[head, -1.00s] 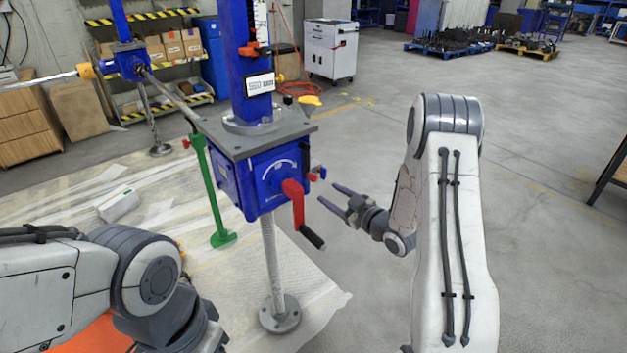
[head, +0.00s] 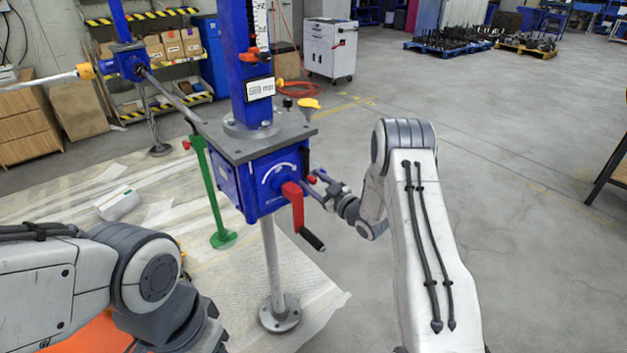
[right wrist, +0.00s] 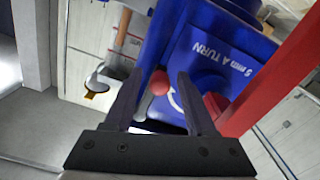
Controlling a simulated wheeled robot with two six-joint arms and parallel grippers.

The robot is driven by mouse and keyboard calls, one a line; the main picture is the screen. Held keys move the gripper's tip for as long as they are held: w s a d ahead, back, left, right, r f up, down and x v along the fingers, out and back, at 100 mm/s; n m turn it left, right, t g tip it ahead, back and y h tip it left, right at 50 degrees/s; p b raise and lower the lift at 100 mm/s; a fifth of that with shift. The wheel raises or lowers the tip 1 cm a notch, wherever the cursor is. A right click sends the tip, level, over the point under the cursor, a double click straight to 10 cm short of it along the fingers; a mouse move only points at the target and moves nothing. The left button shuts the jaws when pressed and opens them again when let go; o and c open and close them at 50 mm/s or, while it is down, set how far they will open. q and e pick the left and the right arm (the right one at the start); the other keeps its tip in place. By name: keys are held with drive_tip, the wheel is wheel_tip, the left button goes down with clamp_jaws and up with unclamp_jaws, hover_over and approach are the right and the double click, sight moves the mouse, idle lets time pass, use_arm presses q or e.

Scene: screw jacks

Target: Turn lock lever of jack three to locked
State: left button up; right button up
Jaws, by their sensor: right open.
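The near blue jack gearbox (head: 270,186) carries a red crank (head: 294,204) with a black handle. A red ball knob (head: 311,180), seemingly the lock lever's, is on the gearbox's right side. My right gripper (head: 318,184) is at this side, its fingertips partly hidden beside the knob. In the right wrist view my right gripper (right wrist: 159,76) is open, and the red ball knob (right wrist: 160,83) appears between its fingers; contact cannot be told. The blue face with "5 mm A TURN" lettering (right wrist: 225,62) is just beyond. My left arm is at lower left; its gripper does not show.
The red crank (right wrist: 275,75) slants close by on the right in the wrist view. A green stand (head: 214,200) and a shaft (head: 172,98) are left of the jack, with a second blue jack (head: 130,65) behind.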

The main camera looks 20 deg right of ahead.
clamp_jaws()
idle(1.4)
